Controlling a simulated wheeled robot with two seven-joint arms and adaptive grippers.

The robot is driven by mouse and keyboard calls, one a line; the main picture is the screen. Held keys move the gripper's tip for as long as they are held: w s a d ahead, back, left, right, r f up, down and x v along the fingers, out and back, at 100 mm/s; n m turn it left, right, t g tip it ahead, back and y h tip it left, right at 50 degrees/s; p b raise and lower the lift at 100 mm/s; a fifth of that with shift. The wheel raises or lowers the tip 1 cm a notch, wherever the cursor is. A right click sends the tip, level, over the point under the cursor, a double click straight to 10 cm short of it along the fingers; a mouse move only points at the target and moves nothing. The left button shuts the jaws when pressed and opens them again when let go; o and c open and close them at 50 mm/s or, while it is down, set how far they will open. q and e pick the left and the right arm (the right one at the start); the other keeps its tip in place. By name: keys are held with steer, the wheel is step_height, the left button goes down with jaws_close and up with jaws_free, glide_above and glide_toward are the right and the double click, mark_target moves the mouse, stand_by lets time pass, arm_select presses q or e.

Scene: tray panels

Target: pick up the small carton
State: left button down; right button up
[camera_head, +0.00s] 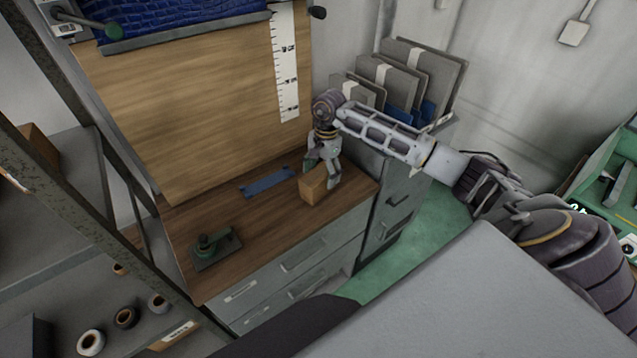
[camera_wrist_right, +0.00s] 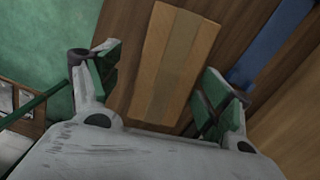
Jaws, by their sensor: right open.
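The small carton (camera_head: 313,188) is a brown box on the wooden worktop, near its right end. My right gripper (camera_head: 324,168) is right above and at the carton in the head view, pointing down. In the right wrist view the carton (camera_wrist_right: 174,62) shows its taped top between the two spread fingers of the right gripper (camera_wrist_right: 160,82). Gaps show on both sides of the carton, so the fingers appear apart from it. My left gripper is not in view.
A blue strip (camera_head: 266,184) lies on the worktop (camera_head: 240,212) left of the carton. A green tool (camera_head: 213,246) sits at the front left. Grey folders (camera_head: 405,75) stand on the cabinet to the right. A wooden panel rises behind the worktop.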

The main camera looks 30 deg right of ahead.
steer(key=shift+w+a+f+p, duration=0.1)
steer(key=shift+a+f+p, duration=0.25)
steer(key=shift+f, duration=0.4)
steer(key=shift+a+f+p, duration=0.2)
steer(key=shift+f+p, duration=0.35)
steer(key=shift+f, duration=1.25)
steer(key=shift+c, duration=0.2)
steer(key=c, duration=1.2)
